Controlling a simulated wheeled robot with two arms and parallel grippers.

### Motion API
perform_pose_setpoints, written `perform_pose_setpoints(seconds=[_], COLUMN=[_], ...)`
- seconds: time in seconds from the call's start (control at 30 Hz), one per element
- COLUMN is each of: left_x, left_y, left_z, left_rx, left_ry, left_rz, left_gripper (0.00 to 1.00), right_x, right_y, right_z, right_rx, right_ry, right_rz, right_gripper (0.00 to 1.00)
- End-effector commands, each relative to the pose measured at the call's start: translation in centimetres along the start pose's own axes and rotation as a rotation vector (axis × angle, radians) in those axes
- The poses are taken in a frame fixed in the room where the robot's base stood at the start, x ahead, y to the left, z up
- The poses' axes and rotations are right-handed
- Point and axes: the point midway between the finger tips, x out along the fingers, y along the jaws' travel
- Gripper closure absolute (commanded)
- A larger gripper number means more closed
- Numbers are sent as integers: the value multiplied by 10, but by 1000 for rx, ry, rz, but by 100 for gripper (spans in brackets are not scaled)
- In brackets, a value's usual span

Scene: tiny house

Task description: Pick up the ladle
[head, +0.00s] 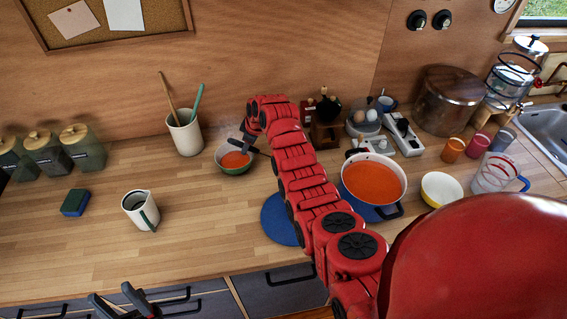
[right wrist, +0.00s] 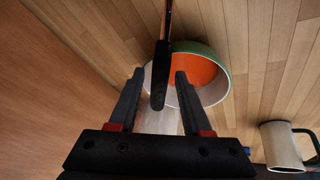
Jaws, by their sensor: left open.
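The ladle (right wrist: 159,82) shows in the right wrist view as a dark handle with a thin copper-brown shaft running up out of the frame; its cup is not in view. My right gripper (right wrist: 159,74) is open, its two fingers on either side of the handle with a gap on each side. Behind them is a green-rimmed bowl (right wrist: 217,88) of orange soup. In the head view my right gripper is over this bowl (head: 233,168), and I cannot make out the ladle clearly there. My left gripper (head: 112,298) is open and empty at the bottom left, before the drawers.
A utensil crock (head: 186,136) stands left of the bowl, and a white pitcher (head: 138,212) in front. A pot (head: 373,178) of orange soup, a yellow-white bowl (head: 441,190) and a measuring jug (head: 494,173) stand right. The counter's left front is mostly clear.

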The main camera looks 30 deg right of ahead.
Motion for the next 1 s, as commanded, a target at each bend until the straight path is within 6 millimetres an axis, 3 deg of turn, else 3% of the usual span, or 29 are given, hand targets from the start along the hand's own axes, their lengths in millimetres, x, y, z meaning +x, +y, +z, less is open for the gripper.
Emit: perform_pose_setpoints(seconds=[0.03, 0.23, 0.27, 1.0], left_x=[0, 0, 0, 0], left_y=[0, 0, 0, 0], left_z=[0, 0, 0, 0], left_rx=[0, 0, 0, 0], left_ry=[0, 0, 0, 0], left_rz=[0, 0, 0, 0], left_gripper=[50, 50, 50, 50], right_x=[0, 0, 0, 0], right_y=[0, 0, 0, 0], right_z=[0, 0, 0, 0], right_rx=[0, 0, 0, 0], right_ry=[0, 0, 0, 0], right_rz=[0, -1, 0, 0], right_gripper=[63, 99, 100, 100])
